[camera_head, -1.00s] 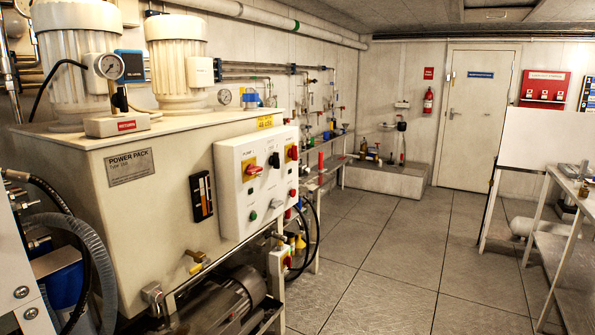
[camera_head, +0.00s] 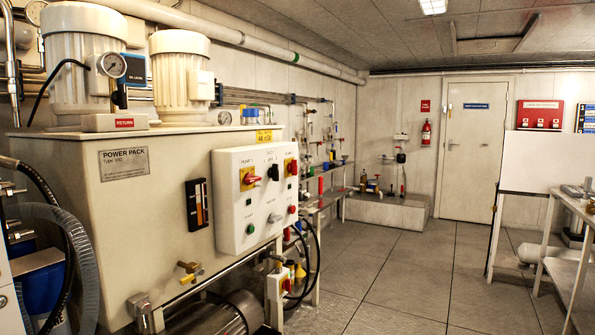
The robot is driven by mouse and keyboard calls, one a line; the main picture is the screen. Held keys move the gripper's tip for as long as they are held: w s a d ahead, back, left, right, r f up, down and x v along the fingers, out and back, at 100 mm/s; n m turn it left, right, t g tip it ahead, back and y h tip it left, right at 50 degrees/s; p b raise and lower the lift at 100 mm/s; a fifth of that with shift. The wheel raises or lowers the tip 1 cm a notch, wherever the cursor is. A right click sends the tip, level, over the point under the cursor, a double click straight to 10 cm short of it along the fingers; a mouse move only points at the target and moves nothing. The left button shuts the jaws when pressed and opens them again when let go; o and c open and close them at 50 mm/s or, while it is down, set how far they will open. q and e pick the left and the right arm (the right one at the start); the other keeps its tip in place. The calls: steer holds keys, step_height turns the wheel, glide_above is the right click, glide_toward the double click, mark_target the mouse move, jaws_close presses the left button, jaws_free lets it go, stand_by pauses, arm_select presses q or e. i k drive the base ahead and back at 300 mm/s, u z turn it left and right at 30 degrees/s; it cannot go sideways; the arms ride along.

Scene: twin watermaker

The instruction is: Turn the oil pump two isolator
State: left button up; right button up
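The white control box (camera_head: 240,215) is fixed to the front right of the cream power pack tank (camera_head: 130,220). On its left side is a red rotary isolator on a yellow plate (camera_head: 250,178), under a label that seems to read PUMP 1; its handle points roughly sideways. A second red isolator on a yellow plate (camera_head: 291,167) sits at the box's upper right. Its label and exact handle angle are too small to read. A black switch (camera_head: 273,171) lies between them. Neither of my grippers is in view.
Hoses (camera_head: 70,240) hang at the left edge. A brass valve (camera_head: 190,271) projects from the tank front. A shelf with fittings (camera_head: 328,196) runs behind the box. The tiled floor (camera_head: 410,280) is clear, and a metal table (camera_head: 578,265) stands at the right.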

mark_target(292, 167)
steer(key=z, duration=0.55)
steer(key=k, duration=1.25)
steer(key=z, duration=0.6)
steer(key=i, duration=1.1)
steer(key=u, duration=0.55)
steer(key=i, duration=1.3)
steer(key=u, duration=1.2)
steer(key=i, duration=0.9)
steer(key=u, duration=0.5)
steer(key=k, duration=0.75)
steer(key=u, duration=0.2)
steer(key=i, duration=0.1)
steer(key=u, duration=0.05)
